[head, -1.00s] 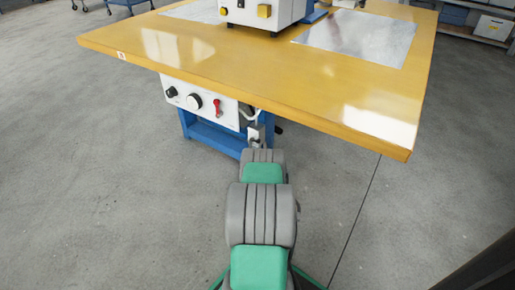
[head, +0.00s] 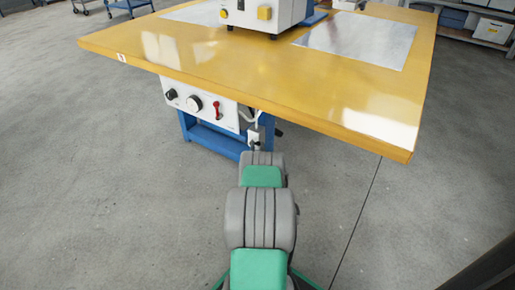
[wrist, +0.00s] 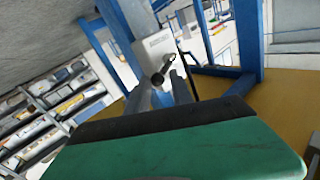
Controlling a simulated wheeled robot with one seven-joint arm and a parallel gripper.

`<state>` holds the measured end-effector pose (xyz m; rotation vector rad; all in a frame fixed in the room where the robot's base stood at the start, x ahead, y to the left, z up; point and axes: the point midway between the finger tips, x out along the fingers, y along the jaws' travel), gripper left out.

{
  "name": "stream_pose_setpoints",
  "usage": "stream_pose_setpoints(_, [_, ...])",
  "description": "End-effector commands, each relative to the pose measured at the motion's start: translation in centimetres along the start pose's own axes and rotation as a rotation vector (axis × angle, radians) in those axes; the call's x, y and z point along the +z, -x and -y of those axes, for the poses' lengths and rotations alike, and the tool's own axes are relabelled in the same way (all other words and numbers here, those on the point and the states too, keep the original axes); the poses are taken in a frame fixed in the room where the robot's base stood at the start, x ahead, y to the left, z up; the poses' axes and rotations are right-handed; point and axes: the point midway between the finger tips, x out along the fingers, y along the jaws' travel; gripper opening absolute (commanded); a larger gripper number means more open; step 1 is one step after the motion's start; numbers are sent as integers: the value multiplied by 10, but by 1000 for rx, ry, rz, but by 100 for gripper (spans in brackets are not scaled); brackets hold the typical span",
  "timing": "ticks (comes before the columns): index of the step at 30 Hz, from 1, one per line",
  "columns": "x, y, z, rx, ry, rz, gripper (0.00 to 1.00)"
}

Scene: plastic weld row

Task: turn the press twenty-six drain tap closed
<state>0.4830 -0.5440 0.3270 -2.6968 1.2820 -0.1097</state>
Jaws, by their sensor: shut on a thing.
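The drain tap shows small in the wrist view as a dark, round-ended lever (wrist: 168,60) in front of a white labelled box (wrist: 155,42). My gripper (wrist: 163,78) has its grey fingers at this lever, shut on it. The exact contact is small and partly hidden by the fingers. In the head view my arm reaches under the near edge of the yellow table. There, a pale fitting (head: 257,131) beside the blue leg shows just past my arm; the gripper itself cannot be made out.
The yellow tabletop (head: 300,100) overhangs the work area. Left of the fitting, a white panel (head: 200,103) carries black knobs and a red lever (head: 217,110). A blue leg frame (head: 212,138) stands below. Shelves with boxes (wrist: 45,115) show in the wrist view. Floor around is clear.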

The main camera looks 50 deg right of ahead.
Motion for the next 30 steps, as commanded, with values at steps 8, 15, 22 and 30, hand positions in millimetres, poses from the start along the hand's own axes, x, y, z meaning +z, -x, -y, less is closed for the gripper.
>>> stream_pose_setpoints(8, [-12, -2, 3, 7, 69, 42, 0])
stream_pose_setpoints(15, [-19, -6, 12, 36, 317, 209, 0])
stream_pose_setpoints(22, [-16, -6, 11, 40, 337, 221, 0])
stream_pose_setpoints(30, [-16, -6, 11, 38, 335, 219, 43])
